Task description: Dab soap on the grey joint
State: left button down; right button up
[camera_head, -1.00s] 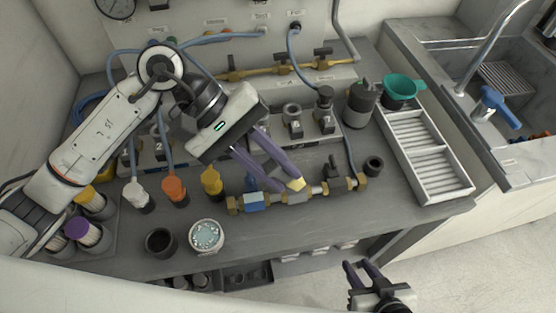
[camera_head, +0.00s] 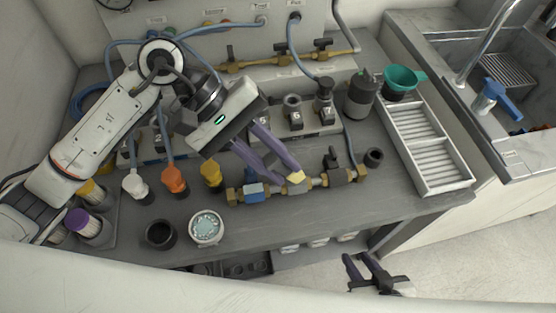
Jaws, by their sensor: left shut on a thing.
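A brass pipe line lies along the bench, with a blue joint (camera_head: 254,192), a grey joint (camera_head: 299,188) and a dark joint (camera_head: 341,177). My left gripper (camera_head: 285,177) is shut on a small pale yellow dabber (camera_head: 296,177). The dabber is right at the top of the grey joint and partly covers it; I cannot tell whether they touch. A round white tub (camera_head: 207,226) with bubbly pale soap stands at the bench front. My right gripper (camera_head: 367,270) is open and empty, low in front of the bench.
A black cup (camera_head: 160,235) stands left of the tub. Orange (camera_head: 174,180), white (camera_head: 135,186) and yellow (camera_head: 211,174) hose fittings stand behind. A white ribbed tray (camera_head: 425,148), a green funnel (camera_head: 404,81) and the sink are at the right.

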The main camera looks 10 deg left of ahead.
pick_arm(q)
jog(key=shift+f+b, duration=0.45)
jog(key=shift+b, duration=0.15)
dwell(0.4)
jog(key=shift+f+b, duration=0.15)
jog(key=shift+b, duration=0.5)
dwell(2.3)
jog(key=shift+r+p, duration=0.9)
jog(key=shift+r, duration=2.75)
